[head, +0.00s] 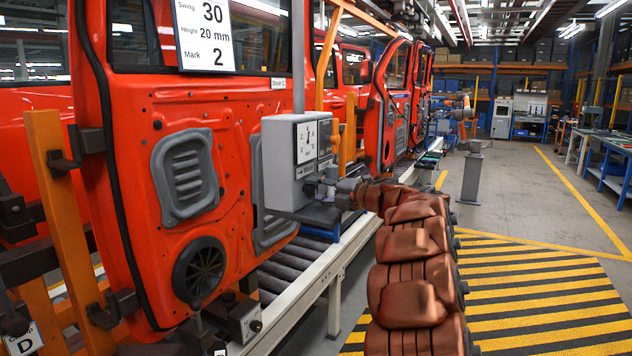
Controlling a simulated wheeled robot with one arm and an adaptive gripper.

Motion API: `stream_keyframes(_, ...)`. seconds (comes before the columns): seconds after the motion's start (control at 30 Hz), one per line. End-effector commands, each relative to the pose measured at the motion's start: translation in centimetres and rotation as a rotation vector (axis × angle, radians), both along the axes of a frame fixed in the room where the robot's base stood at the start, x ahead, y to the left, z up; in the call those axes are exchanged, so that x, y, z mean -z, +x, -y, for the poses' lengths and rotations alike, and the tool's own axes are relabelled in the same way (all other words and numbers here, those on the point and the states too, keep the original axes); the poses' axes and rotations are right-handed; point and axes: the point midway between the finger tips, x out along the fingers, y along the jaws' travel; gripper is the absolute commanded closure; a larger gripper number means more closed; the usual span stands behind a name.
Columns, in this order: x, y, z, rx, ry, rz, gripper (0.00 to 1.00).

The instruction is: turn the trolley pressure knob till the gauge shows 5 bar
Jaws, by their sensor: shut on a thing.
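A grey box (288,165) stands beside the conveyor, in front of the red doors. It has a white panel (306,142) with small dark marks that I cannot read from here. A gauge needle or a 5 bar reading cannot be made out. My gripper (318,188) is at the lower right face of the box, at the end of my brown-covered arm. It is shut on the pressure knob, which the fingers hide. How far the knob is turned does not show.
A red door (130,190) with a sign (205,35) reading "Swing 30, Height 20 mm, Mark 2" hangs at the left. The roller conveyor (300,268) runs below. A grey post (472,175) stands right of my arm. Striped floor (540,300) at the right is clear.

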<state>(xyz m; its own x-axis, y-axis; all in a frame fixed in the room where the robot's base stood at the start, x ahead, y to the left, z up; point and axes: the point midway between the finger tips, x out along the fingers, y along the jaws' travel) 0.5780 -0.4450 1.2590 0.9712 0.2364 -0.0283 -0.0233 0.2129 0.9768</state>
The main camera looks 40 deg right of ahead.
Motion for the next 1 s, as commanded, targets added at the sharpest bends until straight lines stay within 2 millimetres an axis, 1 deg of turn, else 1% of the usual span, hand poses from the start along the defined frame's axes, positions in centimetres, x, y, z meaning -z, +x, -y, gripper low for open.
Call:
stream_keyframes(0.03,-0.45,0.01,0.01,0.000,0.030,-0.008,0.96)
stream_keyframes(0.33,-0.11,-0.01,0.03,0.001,0.151,-0.045,0.96)
stream_keyframes(0.87,0.10,0.00,0.04,0.000,0.178,-0.054,0.96)
stream_keyframes(0.9,0.10,-0.01,0.05,0.000,0.178,-0.054,0.60)
stream_keyframes(1.0,0.09,-0.01,0.05,0.001,0.178,-0.053,0.50)
